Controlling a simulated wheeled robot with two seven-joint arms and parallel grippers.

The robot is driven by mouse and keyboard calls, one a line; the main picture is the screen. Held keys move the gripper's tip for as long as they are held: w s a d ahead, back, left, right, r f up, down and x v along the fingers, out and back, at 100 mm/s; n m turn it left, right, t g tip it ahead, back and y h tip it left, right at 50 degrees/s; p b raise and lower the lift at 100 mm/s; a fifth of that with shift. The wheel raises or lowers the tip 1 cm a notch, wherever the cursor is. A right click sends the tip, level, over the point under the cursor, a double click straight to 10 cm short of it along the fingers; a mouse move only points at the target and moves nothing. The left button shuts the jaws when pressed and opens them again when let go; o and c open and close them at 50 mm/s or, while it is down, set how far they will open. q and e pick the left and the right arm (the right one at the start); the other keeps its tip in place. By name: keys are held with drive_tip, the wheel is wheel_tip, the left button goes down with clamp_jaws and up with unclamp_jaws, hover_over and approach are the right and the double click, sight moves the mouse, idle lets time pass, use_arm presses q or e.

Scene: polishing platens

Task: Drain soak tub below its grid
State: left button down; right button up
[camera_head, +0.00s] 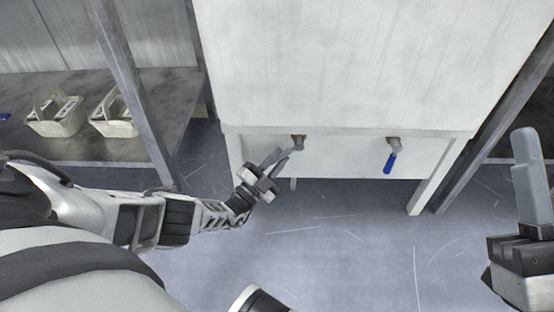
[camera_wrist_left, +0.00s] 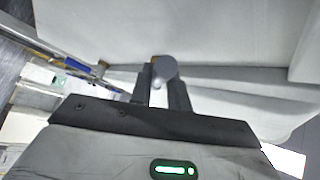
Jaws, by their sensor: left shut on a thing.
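The white soak tub (camera_head: 345,65) fills the upper middle of the head view. Two drain valves stick out low on its front. The left valve (camera_head: 298,142) has a grey-brown fitting. The right valve (camera_head: 393,141) has a blue handle (camera_head: 390,162) hanging down at a slight tilt. My left gripper (camera_head: 278,158) is at the left valve, its fingers shut on the valve's handle, which they mostly hide. In the left wrist view a grey rounded end (camera_wrist_left: 164,68) shows between the fingertips. My right gripper (camera_head: 527,185) is at the right edge, away from the tub; its finger gap does not show.
A grey shelf (camera_head: 75,150) at the left holds two pale baskets (camera_head: 55,118). A grey post (camera_head: 135,95) stands between shelf and tub. Another slanting frame post (camera_head: 500,110) is right of the tub. The scratched floor (camera_head: 330,245) in front is clear. The tub's grid is not visible.

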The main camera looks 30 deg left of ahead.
use_arm(q)
drive_tip(key=c, duration=1.6)
unclamp_jaws()
drive_tip(key=v, duration=1.6)
